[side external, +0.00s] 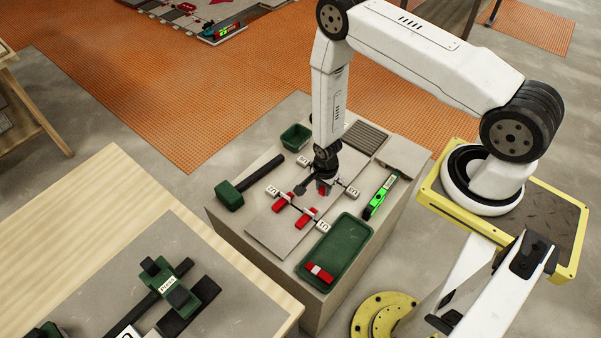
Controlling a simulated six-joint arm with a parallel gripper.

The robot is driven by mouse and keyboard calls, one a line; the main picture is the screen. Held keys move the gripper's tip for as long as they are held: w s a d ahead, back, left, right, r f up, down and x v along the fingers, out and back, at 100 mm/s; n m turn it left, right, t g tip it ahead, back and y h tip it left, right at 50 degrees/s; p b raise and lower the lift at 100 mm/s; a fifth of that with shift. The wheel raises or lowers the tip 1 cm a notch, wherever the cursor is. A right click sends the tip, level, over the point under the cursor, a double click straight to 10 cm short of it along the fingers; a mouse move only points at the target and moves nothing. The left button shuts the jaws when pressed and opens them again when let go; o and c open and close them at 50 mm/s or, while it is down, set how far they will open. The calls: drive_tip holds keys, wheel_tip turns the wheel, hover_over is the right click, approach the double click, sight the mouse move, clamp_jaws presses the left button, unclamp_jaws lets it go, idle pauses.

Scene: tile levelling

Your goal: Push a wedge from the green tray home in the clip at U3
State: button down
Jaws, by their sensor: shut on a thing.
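My gripper (326,178) points down over the tiles, shut on a red wedge (322,189), whose lower part shows below the jaws. It is near the far end of the tile joint; I cannot tell whether the wedge touches a clip. The green tray (361,232) lies at the front right of the block, with a red wedge (319,272) with a pale band in its near end. Two more red wedges, one on the left (283,201) and one on the right (306,216), sit along the near joint. Small white tags stand by the joints; the U3 tag is too small to tell.
A mallet (230,194) with a black handle lies left of the tiles (270,232). A bright green level (380,197) lies to the right. A small green bin (295,136) and a ribbed grey pad (366,137) are at the back. A wooden bench (110,190) stands front left.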

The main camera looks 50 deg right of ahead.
sight(322, 201)
drive_tip(key=shift+f, duration=2.15)
drive_tip(key=shift+f, duration=0.1)
drive_tip(key=shift+d, duration=2.1)
idle(1.0)
idle(0.4)
drive_tip(key=shift+c, duration=2)
unclamp_jaws()
drive_tip(key=shift+r, duration=3.95)
drive_tip(key=shift+r, duration=0.1)
